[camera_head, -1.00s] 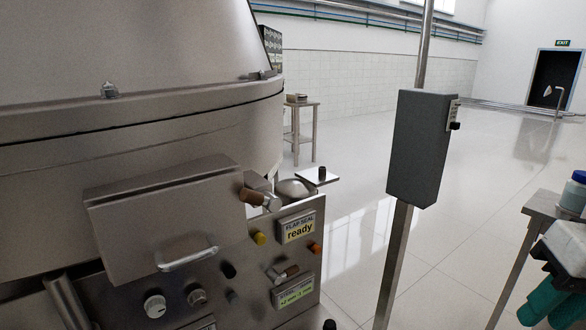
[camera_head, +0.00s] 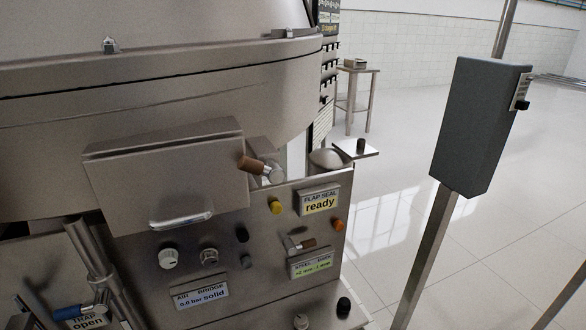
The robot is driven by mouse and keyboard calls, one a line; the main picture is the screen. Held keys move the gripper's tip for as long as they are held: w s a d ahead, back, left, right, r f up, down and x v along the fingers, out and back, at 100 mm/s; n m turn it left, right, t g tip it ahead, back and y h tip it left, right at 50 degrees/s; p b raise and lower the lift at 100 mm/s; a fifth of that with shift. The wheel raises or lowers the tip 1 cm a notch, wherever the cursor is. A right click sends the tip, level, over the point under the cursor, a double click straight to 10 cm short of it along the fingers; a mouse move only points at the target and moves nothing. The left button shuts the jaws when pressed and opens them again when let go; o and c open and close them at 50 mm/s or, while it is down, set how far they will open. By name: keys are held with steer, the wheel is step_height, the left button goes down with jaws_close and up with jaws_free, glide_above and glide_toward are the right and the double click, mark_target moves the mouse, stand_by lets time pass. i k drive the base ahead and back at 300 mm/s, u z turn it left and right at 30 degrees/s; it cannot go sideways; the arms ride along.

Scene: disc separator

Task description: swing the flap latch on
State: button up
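The flap (camera_head: 165,185) is a grey metal cover with a curved bar handle (camera_head: 182,221) at its lower edge, on the front of the large steel machine. Beside its right edge is a lever with a brown grip (camera_head: 251,164) on a metal pivot (camera_head: 272,174), which looks like the flap latch. The grip points left and slightly up, overlapping the flap's right edge in the picture; I cannot tell if it touches. A plate (camera_head: 319,201) to the right reads "FLAP SEAL ready". My gripper is not in view.
A lower panel carries knobs (camera_head: 168,259), a smaller brown-handled lever (camera_head: 303,245) and an "AIR BRIDGE" plate (camera_head: 201,294). A blue-handled lever (camera_head: 72,311) sits at lower left, by a plate reading "open". A grey box on a post (camera_head: 480,126) stands right; open floor lies between.

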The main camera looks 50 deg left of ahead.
mark_target(270, 167)
steer(key=k, duration=1.3)
steer(key=u, duration=1.2)
steer(key=i, duration=0.5)
steer(key=u, duration=0.15)
